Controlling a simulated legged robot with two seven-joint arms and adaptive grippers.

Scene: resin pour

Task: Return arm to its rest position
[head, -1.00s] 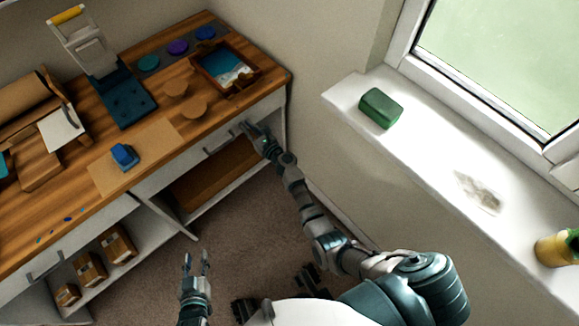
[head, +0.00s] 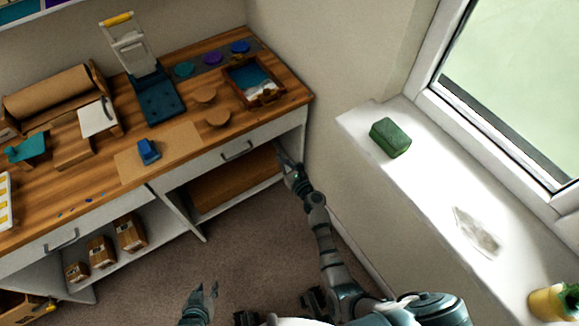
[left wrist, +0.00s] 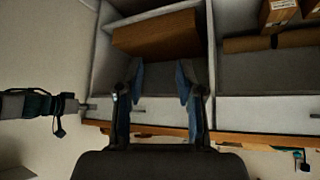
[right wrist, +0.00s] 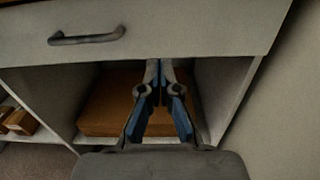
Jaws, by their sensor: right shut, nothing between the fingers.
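My right gripper (head: 282,156) is at the right end of the workbench, by the open shelf below the drawer (head: 238,154). Its fingers are together and empty in the right wrist view (right wrist: 159,68). The drawer handle (right wrist: 87,37) is up and left of them, apart from the fingers. My left gripper (head: 207,290) is low in front of the bench, over the floor. In the left wrist view (left wrist: 160,76) its fingers are wide apart with nothing between them. The drawer looks shut.
The wooden worktop (head: 75,190) carries a framed tray (head: 285,95), a teal press (head: 157,98), a blue block (head: 148,152) and round coasters. A green block (head: 390,138) lies on the windowsill (head: 420,180) at right.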

